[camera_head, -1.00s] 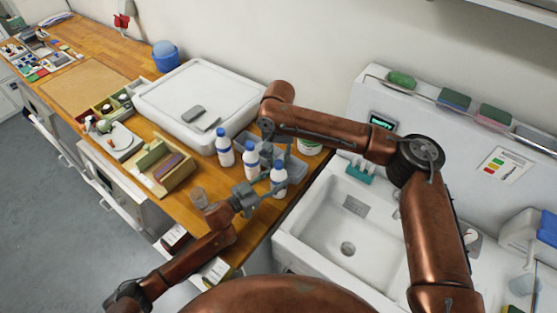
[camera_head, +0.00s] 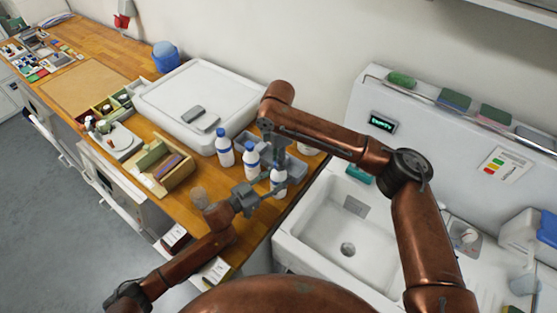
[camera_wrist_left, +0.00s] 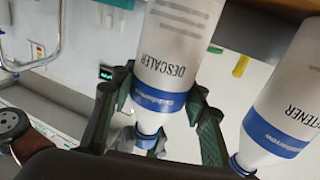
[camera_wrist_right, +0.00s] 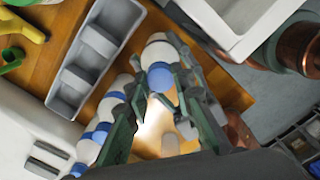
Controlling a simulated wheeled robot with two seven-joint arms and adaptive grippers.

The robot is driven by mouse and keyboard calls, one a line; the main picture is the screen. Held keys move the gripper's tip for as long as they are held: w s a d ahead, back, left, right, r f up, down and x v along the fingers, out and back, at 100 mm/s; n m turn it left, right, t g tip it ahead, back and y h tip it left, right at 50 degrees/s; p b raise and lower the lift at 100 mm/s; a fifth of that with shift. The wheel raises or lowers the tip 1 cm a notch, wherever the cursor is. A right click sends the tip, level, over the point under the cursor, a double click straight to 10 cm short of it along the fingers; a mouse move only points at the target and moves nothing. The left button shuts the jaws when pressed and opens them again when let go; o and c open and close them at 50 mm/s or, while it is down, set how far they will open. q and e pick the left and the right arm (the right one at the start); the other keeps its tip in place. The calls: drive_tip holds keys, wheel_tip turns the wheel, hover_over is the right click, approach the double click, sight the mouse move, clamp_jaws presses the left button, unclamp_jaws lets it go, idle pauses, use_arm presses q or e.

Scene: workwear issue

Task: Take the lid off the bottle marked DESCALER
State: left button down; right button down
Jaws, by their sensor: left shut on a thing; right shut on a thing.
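The bottle marked DESCALER (camera_wrist_left: 178,62) is white with a blue band and shows upside down in the left wrist view. In the head view the bottle (camera_head: 278,183) stands upright at the counter's sink end. My left gripper (camera_head: 262,192) is shut on it from the side. Its blue lid (camera_wrist_right: 160,76) shows between the fingers of my right gripper (camera_wrist_right: 158,88), which is shut on it from above. The lid (camera_wrist_left: 148,130) is at the bottle's mouth; whether it is loosened I cannot tell. The right fingers hide the lid in the head view.
Two similar blue-capped bottles, one (camera_head: 224,150) farther left and one (camera_head: 251,162) close beside, stand near. The neighbour's label (camera_wrist_left: 292,112) reads "TENER" in part. A grey divided tray (camera_wrist_right: 90,60) lies close behind. The sink (camera_head: 335,225) is to the right.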

drive_tip(key=n, duration=0.7)
drive_tip(key=shift+r, duration=0.2)
drive_tip(key=shift+r, duration=0.95)
drive_tip(key=shift+r, duration=2)
use_arm(q)
drive_tip(key=c, duration=1)
unclamp_jaws()
drive_tip(key=shift+c, duration=0.2)
